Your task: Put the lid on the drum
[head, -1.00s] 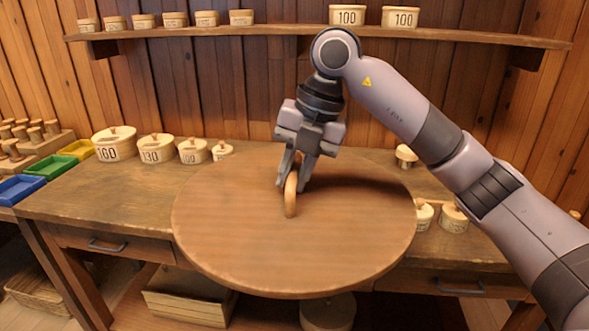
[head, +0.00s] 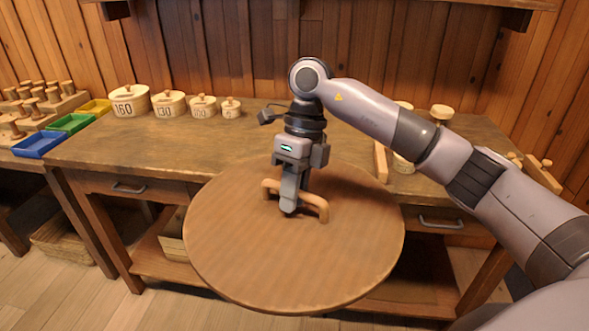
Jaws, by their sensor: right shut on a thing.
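The lid (head: 290,270) is a large round wooden disc with a bar handle (head: 319,208) across its top. My right gripper (head: 290,205) is shut on the middle of this handle from above. The lid lies close to level in front of the workbench and covers part of its front edge. I cannot make out the drum in this view; whatever is directly beneath the lid is hidden by it. My left gripper is not in view.
The wooden workbench (head: 100,160) stands behind the lid. Several lidded boxes, such as one marked 160 (head: 130,105), line its back left. Blue (head: 40,145), green and yellow trays stand at the left. Plank floor shows at the lower left.

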